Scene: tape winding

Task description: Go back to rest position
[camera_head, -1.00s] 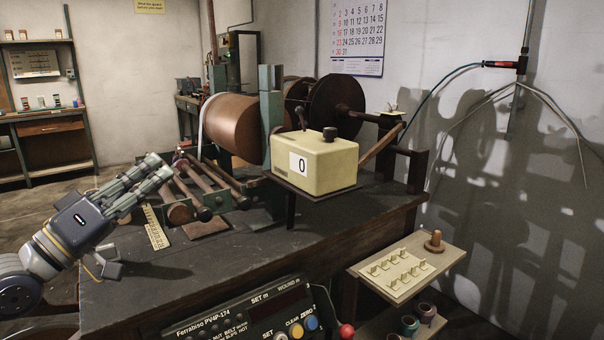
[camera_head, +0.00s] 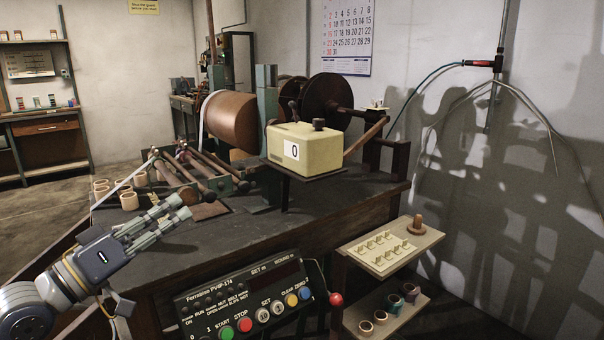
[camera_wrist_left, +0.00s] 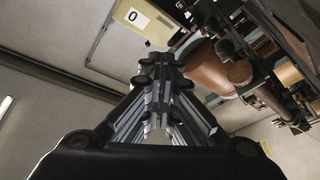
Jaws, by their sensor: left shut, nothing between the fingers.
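My left gripper (camera_head: 178,207) comes in from the lower left in the head view. It is over the near left part of the dark workbench (camera_head: 240,235), apart from the machine. Its fingers are shut with nothing between them. In the left wrist view the fingers (camera_wrist_left: 158,75) meet in the middle of the picture. My right gripper is not in view.
The winding machine has a brown roll (camera_head: 232,122), a cream counter box (camera_head: 304,148) reading 0 and dark reels (camera_head: 331,100). A control panel (camera_head: 245,300) sits at the bench front. A small shelf (camera_head: 389,250) stands right. Tape rolls (camera_head: 129,200) lie left.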

